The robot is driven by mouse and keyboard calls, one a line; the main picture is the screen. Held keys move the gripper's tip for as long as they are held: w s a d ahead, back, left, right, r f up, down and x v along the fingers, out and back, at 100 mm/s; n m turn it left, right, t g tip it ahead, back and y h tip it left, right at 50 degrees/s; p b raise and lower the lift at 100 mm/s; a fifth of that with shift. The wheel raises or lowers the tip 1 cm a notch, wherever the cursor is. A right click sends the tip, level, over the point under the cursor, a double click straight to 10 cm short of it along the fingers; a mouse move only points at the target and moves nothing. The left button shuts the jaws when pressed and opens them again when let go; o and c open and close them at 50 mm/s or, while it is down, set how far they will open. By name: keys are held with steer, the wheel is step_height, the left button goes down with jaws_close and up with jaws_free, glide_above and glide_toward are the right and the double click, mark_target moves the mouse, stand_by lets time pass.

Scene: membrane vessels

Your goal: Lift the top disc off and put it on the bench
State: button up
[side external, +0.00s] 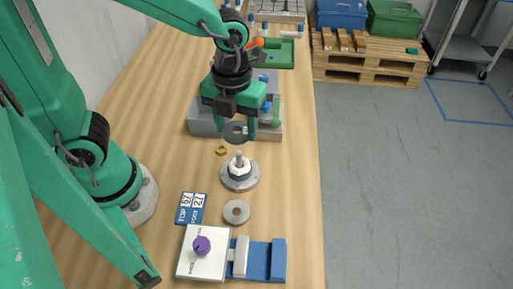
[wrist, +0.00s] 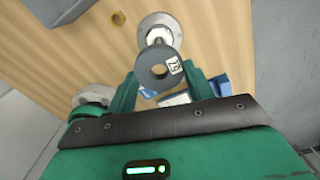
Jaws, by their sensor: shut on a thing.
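My gripper (side external: 237,130) is shut on a dark grey disc (side external: 235,132) with a central hole and holds it up in the air, clear of the bench. In the wrist view the disc (wrist: 154,75) sits between the fingers of my gripper (wrist: 160,76) and carries a small white label. Below it stands a round metal flange (side external: 228,181) with a white and dark stack and an upright post. The flange also shows in the wrist view (wrist: 145,32), partly covered by the disc. The wooden bench (side external: 295,190) lies underneath.
A grey ring (side external: 229,219) lies on the bench in front of the flange. A blue number card (side external: 190,209), a white plate with a purple knob (side external: 201,246) and a blue clamp (side external: 265,262) are near. A brass nut (side external: 221,150) lies behind. Bench right of the flange is clear.

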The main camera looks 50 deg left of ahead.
steer(key=shift+r, duration=0.1)
stand_by(0.3)
steer(key=shift+r, duration=1.35)
steer(key=shift+d, duration=0.1)
steer(key=shift+s+d+f, duration=0.15)
steer(key=shift+d, duration=0.3)
steer(key=s+d+f+m, duration=0.2)
steer(key=s+d, duration=0.3)
steer(key=d, duration=0.3)
steer(key=s+d+f+m, duration=0.2)
steer(key=s+d+f, duration=0.2)
steer(key=d, duration=0.4)
steer(key=shift+s+d+f, duration=0.2)
steer(key=shift+s+d, duration=0.1)
steer(key=shift+s, duration=0.6)
